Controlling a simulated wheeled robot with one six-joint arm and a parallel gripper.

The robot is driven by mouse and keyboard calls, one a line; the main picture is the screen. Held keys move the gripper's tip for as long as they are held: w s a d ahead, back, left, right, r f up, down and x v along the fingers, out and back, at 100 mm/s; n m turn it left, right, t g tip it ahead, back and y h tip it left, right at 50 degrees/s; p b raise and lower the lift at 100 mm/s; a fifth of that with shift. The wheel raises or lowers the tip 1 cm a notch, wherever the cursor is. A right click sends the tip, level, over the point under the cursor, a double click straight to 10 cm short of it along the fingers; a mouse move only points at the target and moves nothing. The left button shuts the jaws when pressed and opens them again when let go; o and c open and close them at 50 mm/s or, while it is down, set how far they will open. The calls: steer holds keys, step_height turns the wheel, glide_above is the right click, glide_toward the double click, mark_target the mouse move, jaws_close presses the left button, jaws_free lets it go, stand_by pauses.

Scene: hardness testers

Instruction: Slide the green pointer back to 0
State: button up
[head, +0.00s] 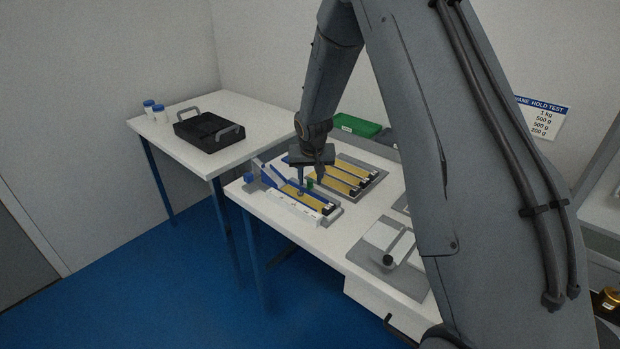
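A small green piece, which looks like the green pointer (310,183), stands at the testers on the front table. The nearest tester (303,196) has a yellow strip, blue parts and a black end, with a long white bar along its front side. My gripper (311,179) points down over this tester. Its two fingers look apart, one on each side of the green piece in the picture. I cannot tell whether they touch it. The scale marks and the 0 are too small to read.
Several more yellow-strip testers (345,177) lie in a grey tray just behind. A green box (357,126) stands at the back. A grey plate with a dark knob (388,260) lies at right. The left table holds a black crate (208,132) and two blue-capped jars (154,110).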

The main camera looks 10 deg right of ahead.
steer(key=shift+c, duration=0.4)
jaws_close()
steer(key=w+a+b, duration=0.2)
steer(key=w, duration=0.1)
steer(key=shift+w+a, duration=0.25)
steer(key=shift+o, duration=0.4)
jaws_free()
